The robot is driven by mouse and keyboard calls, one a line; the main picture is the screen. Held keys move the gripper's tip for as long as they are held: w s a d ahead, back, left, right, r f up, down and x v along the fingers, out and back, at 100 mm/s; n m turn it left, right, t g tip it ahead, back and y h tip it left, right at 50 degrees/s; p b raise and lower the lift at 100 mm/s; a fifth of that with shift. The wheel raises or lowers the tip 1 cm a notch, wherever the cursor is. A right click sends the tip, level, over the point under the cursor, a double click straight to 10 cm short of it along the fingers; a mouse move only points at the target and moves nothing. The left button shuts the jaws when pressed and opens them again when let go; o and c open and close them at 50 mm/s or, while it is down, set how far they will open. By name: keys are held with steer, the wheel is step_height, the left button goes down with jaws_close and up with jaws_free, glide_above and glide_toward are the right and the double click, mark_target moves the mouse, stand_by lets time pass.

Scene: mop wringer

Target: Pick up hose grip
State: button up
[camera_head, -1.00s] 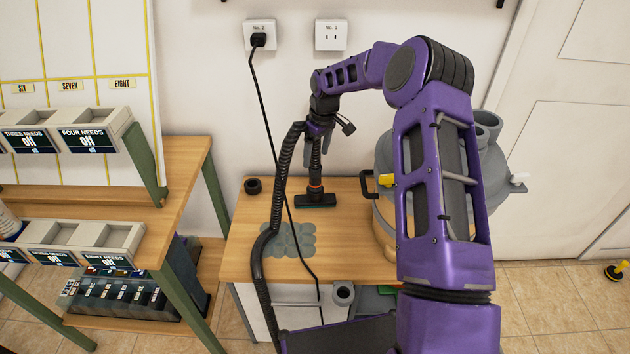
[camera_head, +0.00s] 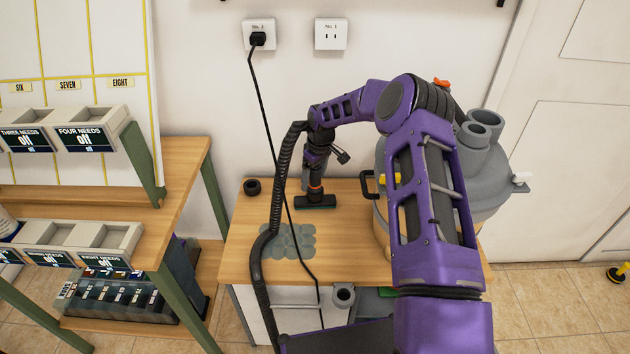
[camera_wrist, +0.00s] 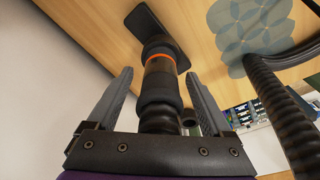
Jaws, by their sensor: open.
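The hose grip (camera_wrist: 160,85) is a dark cylinder with an orange ring, joined to a flat black floor head that rests on the wooden table. In the head view its lower part and the floor head (camera_head: 316,202) show below my gripper (camera_head: 312,180). In the wrist view my gripper (camera_wrist: 160,95) is open, with one grey finger on each side of the grip and gaps between. The upper part of the grip is hidden by my arm in the head view. A black ribbed hose (camera_head: 275,200) arches from near my wrist down the table's left side.
A grey canister (camera_head: 485,190) with a black handle stands to the right on the table. A black cord (camera_head: 285,190) runs from the wall socket across the table. A small black ring (camera_head: 252,187) lies at the back left. Shelves with bins (camera_head: 85,135) stand at left.

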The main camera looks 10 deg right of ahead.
jaws_close()
steer(key=shift+r, duration=0.1)
step_height(320, 180, up, 10)
steer(key=shift+f+p, duration=0.1)
steer(key=shift+p, duration=0.5)
steer(key=c, duration=0.7)
jaws_free()
jaws_close()
